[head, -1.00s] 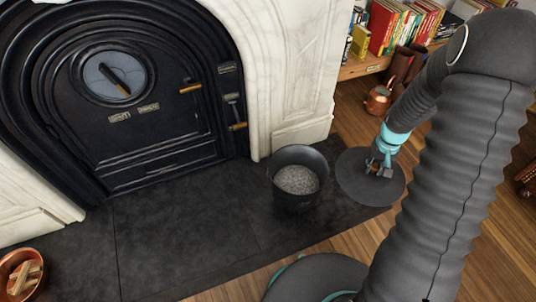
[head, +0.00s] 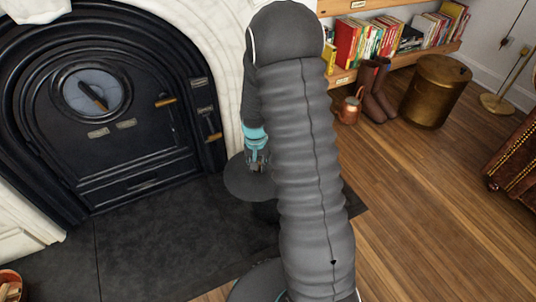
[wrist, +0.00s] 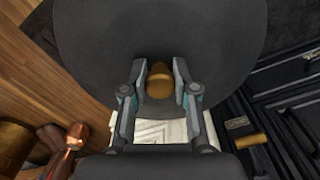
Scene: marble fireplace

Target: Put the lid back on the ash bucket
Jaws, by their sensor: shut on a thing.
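The ash bucket lid is a flat dark disc (head: 243,182) in the head view, and it fills much of the wrist view (wrist: 215,35). My gripper (head: 258,166) is shut on the lid's wooden knob (wrist: 159,85), with one finger on each side. The lid hangs near the hearth's right part, close to the fireplace surround. The ash bucket is mostly or wholly hidden behind my arm and the lid. A dark patch just below the lid may be part of it. I cannot tell how the lid lines up with the rim.
The black stove (head: 130,110) stands at the left, on the dark stone hearth (head: 150,250). A copper jug (head: 348,110), brown boots (head: 376,90) and a brass bin (head: 435,90) stand by the bookshelf. The wooden floor (head: 430,200) at right is clear.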

